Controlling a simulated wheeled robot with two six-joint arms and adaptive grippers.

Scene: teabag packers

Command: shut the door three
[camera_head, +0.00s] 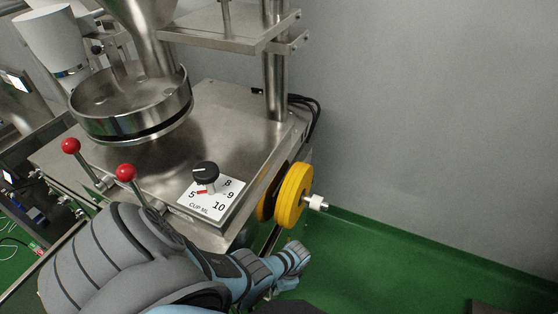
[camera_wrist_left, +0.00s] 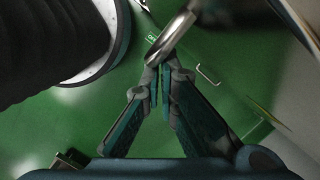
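My left arm reaches in from the bottom left in the head view, and my left gripper (camera_head: 298,258) is below and in front of the yellow wheel. In the left wrist view, the fingers of my left gripper (camera_wrist_left: 158,72) are drawn together with only a thin gap between the pads. A shiny metal ring or handle (camera_wrist_left: 176,36) lies at the fingertips; I cannot tell whether they touch it. A green surface (camera_wrist_left: 215,45) behind the fingers carries a pale handle (camera_wrist_left: 208,75) and a small label (camera_wrist_left: 152,37). I cannot tell which door is number three. My right gripper is out of view.
A steel machine (camera_head: 225,120) with a round hopper base (camera_head: 130,105), red-knobbed levers (camera_head: 125,173) and a dial plate (camera_head: 212,204) stands above my left arm. A yellow wheel (camera_head: 294,195) juts from its right side. Green floor (camera_head: 400,260) lies open at the right.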

